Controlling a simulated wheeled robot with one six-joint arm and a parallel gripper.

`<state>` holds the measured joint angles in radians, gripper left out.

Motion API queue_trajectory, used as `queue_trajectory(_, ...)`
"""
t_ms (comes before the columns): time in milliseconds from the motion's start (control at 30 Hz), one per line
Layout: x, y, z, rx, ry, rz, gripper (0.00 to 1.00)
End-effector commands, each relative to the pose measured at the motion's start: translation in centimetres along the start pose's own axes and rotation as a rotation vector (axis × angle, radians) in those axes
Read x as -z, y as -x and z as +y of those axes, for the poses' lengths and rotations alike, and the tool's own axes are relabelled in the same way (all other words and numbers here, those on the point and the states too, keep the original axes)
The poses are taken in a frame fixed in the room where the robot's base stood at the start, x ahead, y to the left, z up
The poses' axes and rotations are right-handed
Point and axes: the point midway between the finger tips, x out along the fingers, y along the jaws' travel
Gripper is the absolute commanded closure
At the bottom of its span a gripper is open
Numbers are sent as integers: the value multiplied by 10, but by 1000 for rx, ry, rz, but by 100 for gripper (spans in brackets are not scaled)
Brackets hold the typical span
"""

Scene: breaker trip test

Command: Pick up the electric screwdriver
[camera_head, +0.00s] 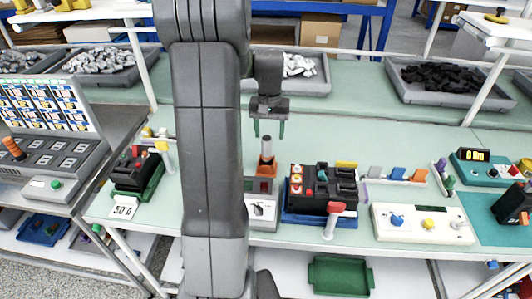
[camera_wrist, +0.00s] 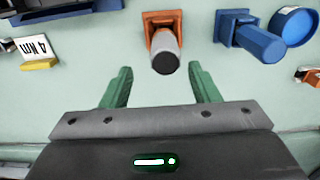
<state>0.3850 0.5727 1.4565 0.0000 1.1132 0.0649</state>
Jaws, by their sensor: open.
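An upright tool with a grey body and dark round end, which looks like the electric screwdriver (camera_wrist: 165,52), stands at an orange holder (camera_wrist: 163,20) in the wrist view. In the head view an orange and dark upright piece (camera_head: 266,152) shows just below my gripper (camera_head: 269,130). My gripper (camera_wrist: 160,78) is open and empty, its two green fingers pointing at the tool. The tool lies beyond the fingertips, roughly centred between them in the wrist view. I see no contact. My arm hides part of the bench to the left of it.
A blue holder (camera_wrist: 249,36) and a blue round dish (camera_wrist: 293,25) are right of the tool. A "4 Nm" label (camera_wrist: 37,48) lies left. A breaker unit (camera_head: 322,190) and a white button panel (camera_head: 423,224) stand on the bench to the right. Grey bins (camera_head: 440,101) are behind.

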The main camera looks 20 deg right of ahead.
Motion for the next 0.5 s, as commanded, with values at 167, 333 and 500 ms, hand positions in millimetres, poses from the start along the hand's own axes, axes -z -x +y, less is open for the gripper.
queue_trajectory(167, -2, -11, -1, 0, 0, -1, 44)
queue_trajectory(333, -9, -33, -6, 0, 2, -4, 44)
queue_trajectory(500, -9, -55, -7, 0, 1, -1, 44)
